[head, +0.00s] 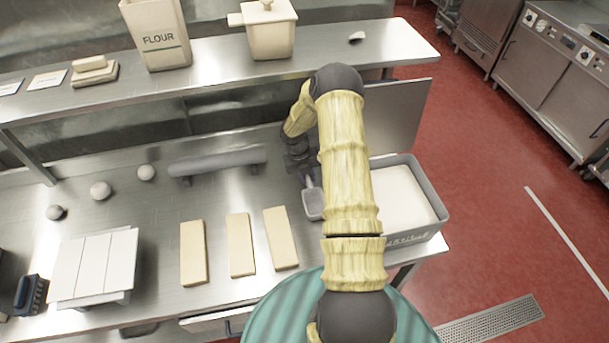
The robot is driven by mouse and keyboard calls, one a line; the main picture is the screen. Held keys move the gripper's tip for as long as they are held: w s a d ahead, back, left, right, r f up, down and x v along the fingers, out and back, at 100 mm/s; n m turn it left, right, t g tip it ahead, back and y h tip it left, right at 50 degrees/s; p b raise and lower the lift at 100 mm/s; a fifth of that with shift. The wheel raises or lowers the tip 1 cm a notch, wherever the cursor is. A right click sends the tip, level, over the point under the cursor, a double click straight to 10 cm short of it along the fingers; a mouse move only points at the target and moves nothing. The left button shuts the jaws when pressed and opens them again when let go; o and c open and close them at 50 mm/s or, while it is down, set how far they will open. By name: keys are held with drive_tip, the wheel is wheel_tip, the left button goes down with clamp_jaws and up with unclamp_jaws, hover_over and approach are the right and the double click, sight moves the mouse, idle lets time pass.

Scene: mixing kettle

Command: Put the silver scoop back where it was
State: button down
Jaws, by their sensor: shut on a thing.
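The silver scoop (312,203) shows its grey pan just left of my forearm, over the steel counter beside a grey bin. My gripper (305,175) is shut on the scoop's handle end, with the pan toward the front of the counter. My arm partly hides the handle and the fingers. I cannot tell whether the pan touches the counter or is held above it.
The grey bin (440,214) with white contents stands right of my arm, at the counter's right end. Several pale blocks (281,238) lie to the left, and a grey roller-like bar (215,161) lies behind. A steel shelf (345,60) overhangs the back, holding a flour container (158,38) and a cream lidded pot (270,38).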

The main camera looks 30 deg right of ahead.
drive_tip(key=c, duration=1.3)
unclamp_jaws()
drive_tip(key=shift+f, duration=0.1)
drive_tip(key=s+b+v, duration=0.1)
drive_tip(key=b+v, duration=0.1)
drive_tip(key=v, duration=0.5)
drive_tip(key=shift+w+r+b, duration=0.3)
drive_tip(key=shift+w+r, duration=0.1)
drive_tip(key=shift+w, duration=0.15)
